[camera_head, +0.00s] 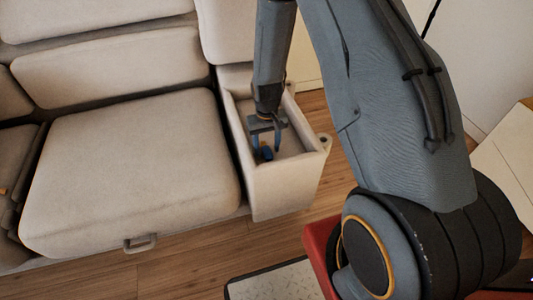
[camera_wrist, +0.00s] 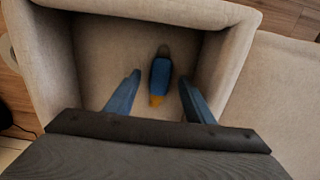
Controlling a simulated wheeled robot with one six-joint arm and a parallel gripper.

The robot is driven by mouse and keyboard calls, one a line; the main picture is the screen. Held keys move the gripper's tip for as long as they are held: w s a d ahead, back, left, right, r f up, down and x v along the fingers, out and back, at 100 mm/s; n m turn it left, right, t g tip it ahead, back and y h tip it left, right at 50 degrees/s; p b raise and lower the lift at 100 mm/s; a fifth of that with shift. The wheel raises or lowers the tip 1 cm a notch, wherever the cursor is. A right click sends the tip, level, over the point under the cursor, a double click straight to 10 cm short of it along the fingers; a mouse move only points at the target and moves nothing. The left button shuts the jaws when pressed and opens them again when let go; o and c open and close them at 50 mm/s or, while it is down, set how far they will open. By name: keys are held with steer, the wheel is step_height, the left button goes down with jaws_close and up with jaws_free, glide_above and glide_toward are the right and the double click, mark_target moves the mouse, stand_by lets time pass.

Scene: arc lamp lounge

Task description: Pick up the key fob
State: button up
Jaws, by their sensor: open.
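The key fob (camera_wrist: 160,76) is blue with an orange-yellow end and a dark tip. It lies on the floor of the beige armrest bin, between and a little beyond my fingertips in the wrist view. In the head view the fob (camera_head: 267,154) is a small blue shape low in the bin. My gripper (camera_wrist: 162,88) is open and empty, its two blue-grey fingers on either side of the fob's line. In the head view my gripper (camera_head: 266,148) points down into the bin. I cannot tell the exact height of the fingertips above the fob.
The beige bin (camera_head: 288,183) has padded walls close around my gripper on all sides. A cup-holder-like ring (camera_head: 325,141) sits at its right rim. The sofa seat (camera_head: 135,165) adjoins on the left. Wooden floor (camera_head: 180,268) lies in front, with a patterned mat (camera_head: 275,282).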

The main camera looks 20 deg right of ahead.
steer(key=shift+f, duration=0.3)
steer(key=c, duration=1.1)
steer(key=shift+r, duration=0.1)
